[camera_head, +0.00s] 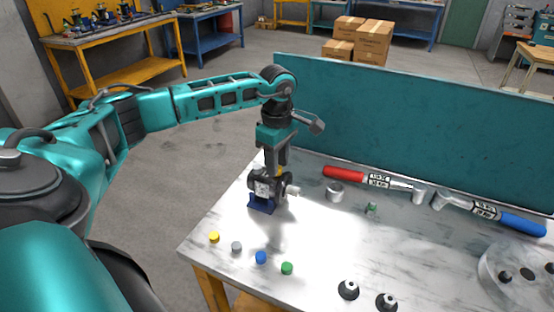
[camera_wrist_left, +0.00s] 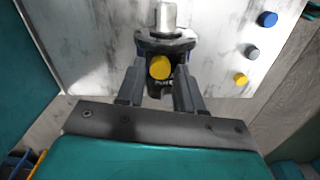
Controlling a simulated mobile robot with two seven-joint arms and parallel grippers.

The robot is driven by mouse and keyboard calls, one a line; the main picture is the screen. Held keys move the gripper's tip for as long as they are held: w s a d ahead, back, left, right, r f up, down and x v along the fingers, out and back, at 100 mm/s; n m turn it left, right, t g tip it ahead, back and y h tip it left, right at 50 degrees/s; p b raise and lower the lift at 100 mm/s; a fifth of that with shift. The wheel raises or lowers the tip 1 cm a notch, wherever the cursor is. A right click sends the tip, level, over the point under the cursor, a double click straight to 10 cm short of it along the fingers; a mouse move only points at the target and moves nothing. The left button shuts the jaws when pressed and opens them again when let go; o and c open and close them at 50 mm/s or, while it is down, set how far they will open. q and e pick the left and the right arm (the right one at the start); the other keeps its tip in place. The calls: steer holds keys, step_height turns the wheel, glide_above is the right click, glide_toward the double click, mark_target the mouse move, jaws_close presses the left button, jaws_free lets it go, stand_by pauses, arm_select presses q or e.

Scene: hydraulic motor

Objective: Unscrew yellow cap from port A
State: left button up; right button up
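The hydraulic motor (camera_head: 264,188) is dark with a silver shaft and sits on a blue stand (camera_head: 262,204) near the table's left end. A yellow cap (camera_wrist_left: 160,68) is on the motor's port, beside lettering that is partly hidden. My left gripper (camera_head: 276,168) points down over the motor. In the left wrist view the left gripper (camera_wrist_left: 160,80) is open, with one finger on each side of the yellow cap; I cannot tell whether they touch it. In the head view the fingers mostly hide this cap. My right gripper is in neither view.
Loose yellow (camera_head: 214,237), grey (camera_head: 236,247), blue (camera_head: 261,258) and green (camera_head: 287,268) caps lie along the table's front left. Red (camera_head: 345,174) and blue (camera_head: 520,224) torque wrenches lie toward the back panel (camera_head: 420,130). Black fittings (camera_head: 348,290) stand at the front.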

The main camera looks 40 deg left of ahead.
arm_select(q)
jaws_close()
steer(key=n+p, duration=0.1)
steer(key=n, duration=0.2)
steer(key=shift+r, duration=0.1)
steer(key=shift+n+p, duration=0.4)
steer(key=shift+n, duration=1)
steer(key=shift+n+p, duration=0.5)
steer(key=shift+n, duration=1.8)
jaws_free()
